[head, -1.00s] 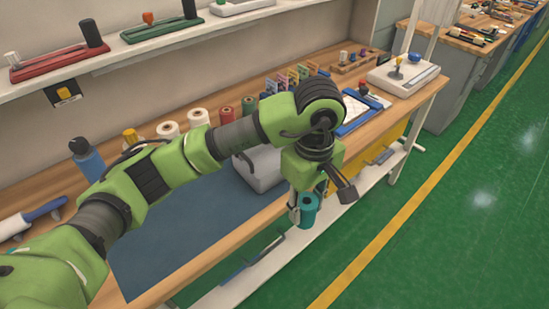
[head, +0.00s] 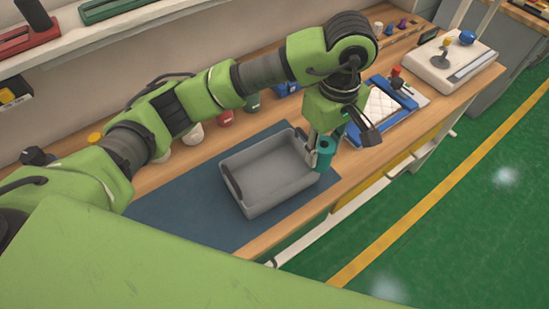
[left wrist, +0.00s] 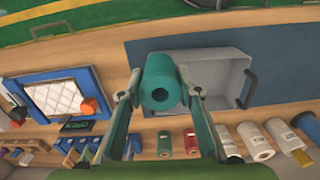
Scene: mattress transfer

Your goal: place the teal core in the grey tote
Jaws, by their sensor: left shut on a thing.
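The teal core (head: 325,153) is held in my left gripper (head: 319,148), just at the right end of the grey tote (head: 272,198). In the left wrist view the core (left wrist: 161,72) sits upright between the two fingers, its hollow end facing the camera. The grey tote (left wrist: 222,72) lies behind and to the right of it there. The tote looks empty and open at the top. The core's exact height over the bench and the tote's rim is hard to tell. My right gripper is not in view.
The tote stands on a blue mat (head: 180,215) on a wooden bench. A blue tray with a white quilted pad (head: 385,107) lies to the right. Spools (head: 225,117) line the back. A white device (head: 455,60) stands at the far right. The green floor aisle is clear.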

